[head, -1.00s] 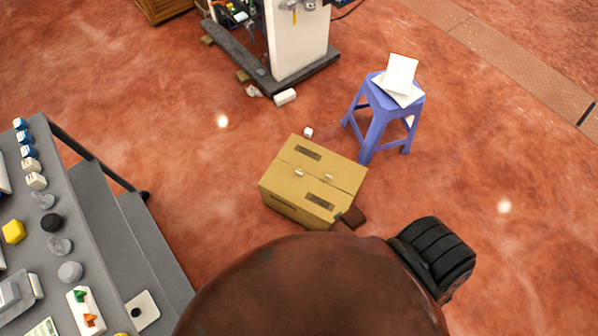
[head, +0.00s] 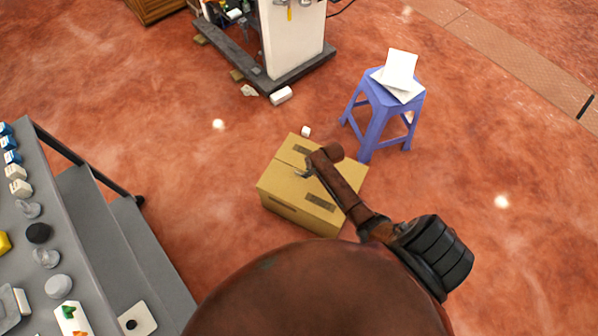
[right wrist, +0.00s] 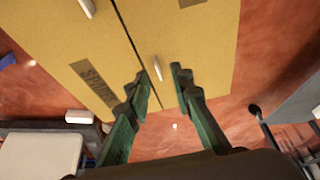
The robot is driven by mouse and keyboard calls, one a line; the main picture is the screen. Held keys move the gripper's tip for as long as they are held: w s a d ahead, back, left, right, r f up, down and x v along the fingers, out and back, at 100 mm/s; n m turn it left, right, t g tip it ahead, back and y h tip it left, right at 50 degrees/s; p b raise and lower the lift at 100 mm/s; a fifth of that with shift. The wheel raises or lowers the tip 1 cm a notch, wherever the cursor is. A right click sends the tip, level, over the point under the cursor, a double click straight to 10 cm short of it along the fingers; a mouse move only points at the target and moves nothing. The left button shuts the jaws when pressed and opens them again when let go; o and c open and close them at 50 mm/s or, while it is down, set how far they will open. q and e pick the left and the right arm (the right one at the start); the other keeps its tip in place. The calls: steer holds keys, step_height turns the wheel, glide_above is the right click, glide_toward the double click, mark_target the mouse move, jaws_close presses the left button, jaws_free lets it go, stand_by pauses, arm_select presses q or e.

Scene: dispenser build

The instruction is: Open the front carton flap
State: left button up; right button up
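The cardboard carton (head: 283,186) stands on the floor with its top flaps closed along a seam. The front flap (right wrist: 205,40) lies flat right of the seam in the right wrist view. A small white handle (right wrist: 157,68) stands on it. A second white handle (right wrist: 87,8) is on the other flap, left of the seam. My right gripper (head: 304,173) is above the carton top in the head view. In the right wrist view my right gripper (right wrist: 160,80) is open, its fingertips on either side of the front flap's handle. My left gripper is not in view.
A blue stool (head: 377,125) with white sheets stands behind the carton to the right. A grey cart (head: 70,215) with small items is at the left. A white machine (head: 292,40) stands at the back. Open floor surrounds the carton.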

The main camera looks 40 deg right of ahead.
mark_target(298, 173)
steer(key=w, duration=0.1)
steer(key=w+f+b, duration=0.1)
steer(key=w+f, duration=0.1)
steer(key=shift+a+b, duration=0.25)
steer(key=shift+b, duration=0.05)
steer(key=b+x, duration=0.2)
steer(key=x, duration=0.2)
steer(key=shift+w+f, duration=0.1)
steer(key=shift+f, duration=0.05)
arm_select(q)
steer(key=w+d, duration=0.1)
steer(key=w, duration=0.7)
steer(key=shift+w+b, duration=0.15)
steer(key=shift+b, duration=0.2)
arm_select(e)
steer(key=shift+w+a+f, duration=0.15)
steer(key=shift+w+f, duration=0.1)
steer(key=shift+f, duration=0.15)
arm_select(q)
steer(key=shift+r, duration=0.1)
arm_select(e)
jaws_close()
